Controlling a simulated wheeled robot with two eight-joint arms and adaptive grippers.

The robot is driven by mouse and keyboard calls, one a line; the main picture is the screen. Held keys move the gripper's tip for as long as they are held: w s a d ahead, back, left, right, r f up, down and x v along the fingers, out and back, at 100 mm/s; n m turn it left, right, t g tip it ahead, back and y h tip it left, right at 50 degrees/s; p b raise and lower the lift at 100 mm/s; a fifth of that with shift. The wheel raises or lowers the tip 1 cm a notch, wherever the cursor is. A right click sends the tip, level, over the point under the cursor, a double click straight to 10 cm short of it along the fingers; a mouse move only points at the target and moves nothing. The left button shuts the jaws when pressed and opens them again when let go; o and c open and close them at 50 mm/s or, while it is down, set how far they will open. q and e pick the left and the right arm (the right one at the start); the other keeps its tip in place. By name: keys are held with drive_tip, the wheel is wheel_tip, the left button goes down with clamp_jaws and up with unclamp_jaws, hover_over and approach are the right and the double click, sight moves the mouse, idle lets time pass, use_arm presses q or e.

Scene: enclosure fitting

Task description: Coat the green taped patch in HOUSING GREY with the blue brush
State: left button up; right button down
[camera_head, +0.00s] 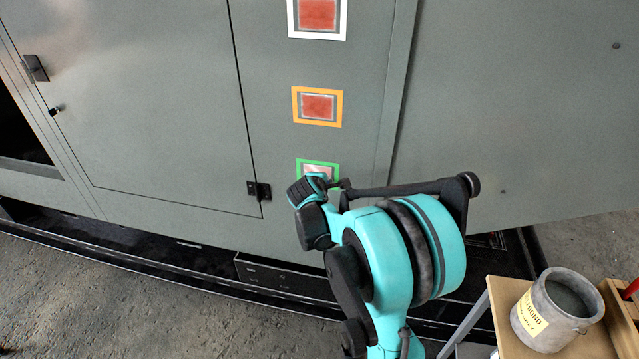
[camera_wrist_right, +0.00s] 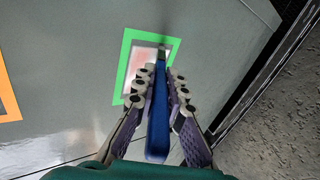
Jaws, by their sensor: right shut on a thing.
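The green taped patch (camera_head: 318,163) is the lowest of three framed patches on the grey cabinet. It also shows in the right wrist view (camera_wrist_right: 124,75), where its inside looks pale with some reddish colour. My right gripper (camera_wrist_right: 160,82) is shut on the blue brush (camera_wrist_right: 157,125). The brush's tip end lies over the green frame's upper right part in that view; I cannot tell whether the bristles touch the surface. In the head view my arm covers the patch's lower part and the brush. A grey pot (camera_head: 545,322) with a yellow label holds grey paint. My left gripper is not in view.
An orange-framed patch (camera_head: 318,90) and a white-framed patch (camera_head: 317,35), both red inside, sit above. The pot stands on a wooden stand (camera_head: 507,295) beside a wooden box (camera_head: 616,315) with a red item (camera_head: 631,289). Hinges and a cabinet door (camera_head: 130,100) are left.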

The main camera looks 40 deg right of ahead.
drive_tip(key=shift+s+d, duration=0.3)
drive_tip(key=shift+d, duration=0.05)
drive_tip(key=shift+r, duration=0.15)
drive_tip(key=r+p, duration=0.1)
drive_tip(key=r, duration=0.1)
drive_tip(key=r+p, duration=0.1)
drive_tip(key=shift+w+a+p, duration=0.3)
drive_tip(key=shift+w+a, duration=3.15)
drive_tip(key=shift+w, duration=0.45)
drive_tip(key=s+d, duration=0.6)
drive_tip(key=s, duration=0.1)
drive_tip(key=w+a, duration=0.6)
drive_tip(key=w, duration=0.1)
drive_tip(key=shift+b, duration=0.3)
idle(1.4)
drive_tip(key=shift+a, duration=0.1)
